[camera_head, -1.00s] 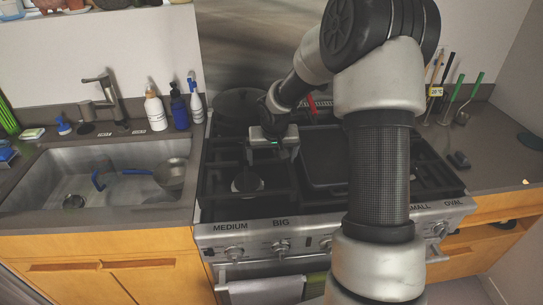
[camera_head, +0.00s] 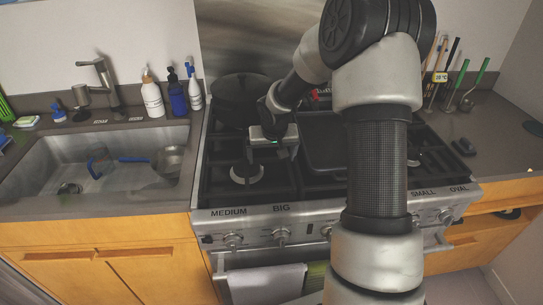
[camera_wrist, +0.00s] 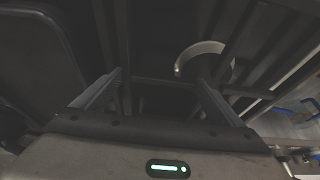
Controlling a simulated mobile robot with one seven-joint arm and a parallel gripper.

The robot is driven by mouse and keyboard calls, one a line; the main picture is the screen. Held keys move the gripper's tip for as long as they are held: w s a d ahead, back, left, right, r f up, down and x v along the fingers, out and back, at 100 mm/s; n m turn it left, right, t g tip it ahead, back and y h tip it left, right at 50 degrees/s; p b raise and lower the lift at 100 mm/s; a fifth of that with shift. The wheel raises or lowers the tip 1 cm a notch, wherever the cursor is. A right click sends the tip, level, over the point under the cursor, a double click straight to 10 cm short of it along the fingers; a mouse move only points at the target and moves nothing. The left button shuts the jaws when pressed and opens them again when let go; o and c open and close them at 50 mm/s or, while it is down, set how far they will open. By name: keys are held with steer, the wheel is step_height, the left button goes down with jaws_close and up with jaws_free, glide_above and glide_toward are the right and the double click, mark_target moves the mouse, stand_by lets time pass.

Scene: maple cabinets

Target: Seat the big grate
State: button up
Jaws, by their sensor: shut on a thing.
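The big grate (camera_head: 218,182) is a black barred frame at the left front of the stove, around a pale burner ring (camera_head: 246,172). My gripper (camera_head: 277,152) is over the grate's right side, pointing down, shut on one of its dark bars. In the wrist view my gripper's fingers (camera_wrist: 165,84) reach down among dark bars, and the burner ring (camera_wrist: 205,52) shows beyond them. It is too dark to tell whether the grate lies flat in its recess or is slightly raised.
A dark griddle or tray (camera_head: 325,160) lies just right of my gripper. The sink (camera_head: 100,165) is to the left. Knobs (camera_head: 281,235) line the stove front under the labels MEDIUM and BIG.

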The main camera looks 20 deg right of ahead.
stand_by(0.4)
steer(key=o, duration=1.6)
steer(key=shift+c, duration=0.2)
steer(key=shift+d+f, duration=0.1)
steer(key=shift+f, duration=0.05)
steer(key=s+a+r+n+t+p, duration=0.15)
steer(key=s+r, duration=0.35)
steer(key=r, duration=0.5)
steer(key=s+a+r+p, duration=0.1)
steer(key=s+a+r, duration=0.1)
steer(key=s+r, duration=0.65)
steer(key=s+a+r+n+t+p, duration=0.1)
steer(key=s+a+r, duration=0.1)
steer(key=r, duration=1)
steer(key=s+a+f+g+p, duration=0.1)
steer(key=s+a+p, duration=0.1)
steer(key=s, duration=1.5)
steer(key=shift+a+f+y, duration=0.15)
steer(key=shift+a+y, duration=0.05)
steer(key=shift+y, duration=0.2)
